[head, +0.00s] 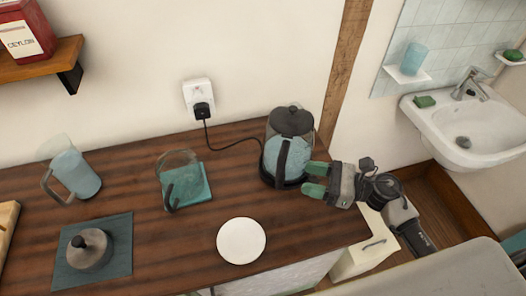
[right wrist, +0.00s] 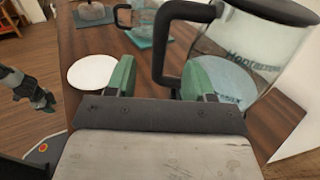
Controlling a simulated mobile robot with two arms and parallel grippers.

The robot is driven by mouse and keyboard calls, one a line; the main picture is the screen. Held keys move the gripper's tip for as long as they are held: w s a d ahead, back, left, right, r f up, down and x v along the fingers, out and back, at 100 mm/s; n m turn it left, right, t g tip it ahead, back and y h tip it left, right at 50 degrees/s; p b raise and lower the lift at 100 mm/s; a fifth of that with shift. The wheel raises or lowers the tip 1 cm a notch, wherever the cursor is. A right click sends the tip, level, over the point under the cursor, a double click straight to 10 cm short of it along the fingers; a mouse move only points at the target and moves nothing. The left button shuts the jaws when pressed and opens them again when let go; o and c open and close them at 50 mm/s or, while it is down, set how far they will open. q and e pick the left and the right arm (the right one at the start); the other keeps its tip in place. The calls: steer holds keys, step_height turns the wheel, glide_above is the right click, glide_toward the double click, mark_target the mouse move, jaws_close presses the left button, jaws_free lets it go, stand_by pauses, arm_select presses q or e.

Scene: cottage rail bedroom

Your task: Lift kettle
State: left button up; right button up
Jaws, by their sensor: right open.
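The kettle (head: 276,152) is a glass jug with a dark lid, black base and black handle, upright on the wooden counter near the wall. It also shows at the right of the right wrist view (right wrist: 255,50). My right gripper (head: 316,180) has green fingertips, is open, and is close to the kettle's right front side. In the right wrist view (right wrist: 162,78), the black handle (right wrist: 161,45) appears between the two fingers, and I see no grip on it. My left gripper (right wrist: 42,98) shows small at the left edge of that view; its opening is unclear.
A white plate (head: 241,241) lies in front of the kettle. A glass vessel on a teal mat (head: 194,188), a glass pitcher (head: 75,174) and a lidded grey pot (head: 89,250) stand left. The kettle's cord runs to a wall socket (head: 198,95). A sink (head: 475,125) is right.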

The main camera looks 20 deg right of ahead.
mark_target(286, 153)
arm_select(q)
step_height(286, 153, up, 6)
steer(key=d+p, duration=0.2)
steer(key=p, duration=0.3)
steer(key=shift+s, duration=0.45)
arm_select(e)
steer(key=x, duration=0.9)
steer(key=shift+w+a, duration=0.2)
steer(key=shift+a, duration=0.1)
steer(key=shift+r, duration=0.15)
steer(key=shift+c, duration=0.3)
steer(key=shift+c, duration=1.3)
steer(key=c, duration=0.5)
jaws_close()
arm_select(q)
steer(key=shift+d, duration=0.35)
